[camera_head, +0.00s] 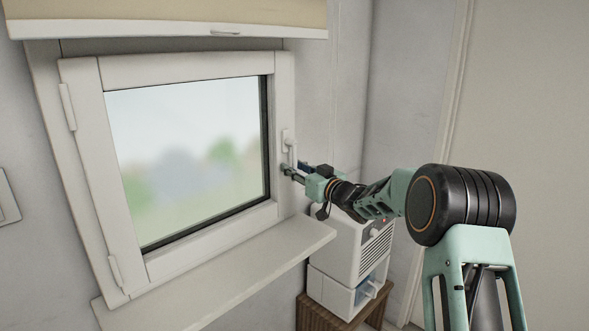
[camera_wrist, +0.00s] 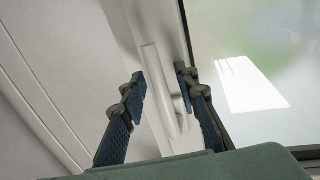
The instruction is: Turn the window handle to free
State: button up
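The white window handle (camera_head: 291,150) sits on the right side of the window frame (camera_head: 282,100), with its lever pointing down. The window sash looks closed. In the wrist view the handle's lever (camera_wrist: 158,88) runs lengthwise between my fingers. My gripper (camera_head: 289,172) is at the lower part of the lever; it also shows in the wrist view (camera_wrist: 161,82). Its two blue-padded fingers are apart, one on each side of the lever, with gaps showing. Whether either finger touches the handle is hard to tell. In the head view the gripper partly hides the lever's lower end.
A windowsill (camera_head: 225,278) juts out below the window. A white appliance (camera_head: 350,255) stands on a brown slatted stand (camera_head: 345,318) below my arm. A blind (camera_head: 170,18) hangs above the window. The wall right of the frame is bare.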

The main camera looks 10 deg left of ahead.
grip_shut()
jog(key=shift+r, duration=0.1)
